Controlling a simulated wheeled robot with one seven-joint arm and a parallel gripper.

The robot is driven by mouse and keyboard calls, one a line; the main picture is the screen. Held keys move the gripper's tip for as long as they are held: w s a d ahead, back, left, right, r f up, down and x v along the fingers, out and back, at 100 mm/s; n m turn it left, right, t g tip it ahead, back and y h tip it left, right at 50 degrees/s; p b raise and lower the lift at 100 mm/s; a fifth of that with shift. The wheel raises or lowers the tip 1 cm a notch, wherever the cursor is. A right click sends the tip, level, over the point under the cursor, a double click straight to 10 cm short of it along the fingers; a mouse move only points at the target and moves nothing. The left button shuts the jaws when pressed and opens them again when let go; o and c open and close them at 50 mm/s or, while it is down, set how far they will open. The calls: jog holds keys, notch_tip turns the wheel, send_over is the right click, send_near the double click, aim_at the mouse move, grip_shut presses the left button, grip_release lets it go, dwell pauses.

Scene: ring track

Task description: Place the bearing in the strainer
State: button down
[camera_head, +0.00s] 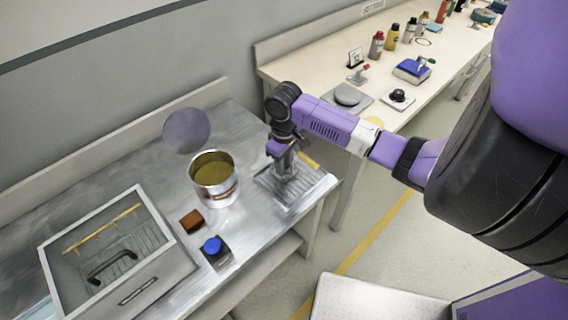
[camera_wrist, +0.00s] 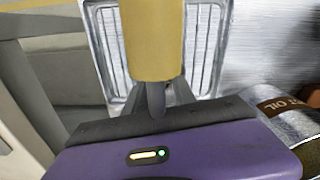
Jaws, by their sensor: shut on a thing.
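My gripper (camera_head: 285,168) points down over a ribbed metal tray (camera_head: 267,182) on the steel bench. In the wrist view my gripper (camera_wrist: 156,98) is shut on a yellow cylindrical thing (camera_wrist: 155,40), with the tray (camera_wrist: 207,50) below it. Its far end runs out of the picture. I cannot tell whether this thing is the bearing, and no other bearing is clear to see. No strainer is certain. The ribbed tray is one candidate. A lidded metal box (camera_head: 172,277) at the left, with ribbed metal and a yellow bar inside, is another.
An open oil can (camera_head: 222,190) stands left of my gripper; it also shows in the wrist view (camera_wrist: 290,125). A brown block (camera_head: 192,220) and a blue-topped item (camera_head: 212,246) lie nearer. A bench (camera_head: 320,70) with bottles stands beyond.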

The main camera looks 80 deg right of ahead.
jog(key=c, duration=1.3)
grip_release()
notch_tip(320, 180, up, 12)
jog(key=shift+r, duration=0.15)
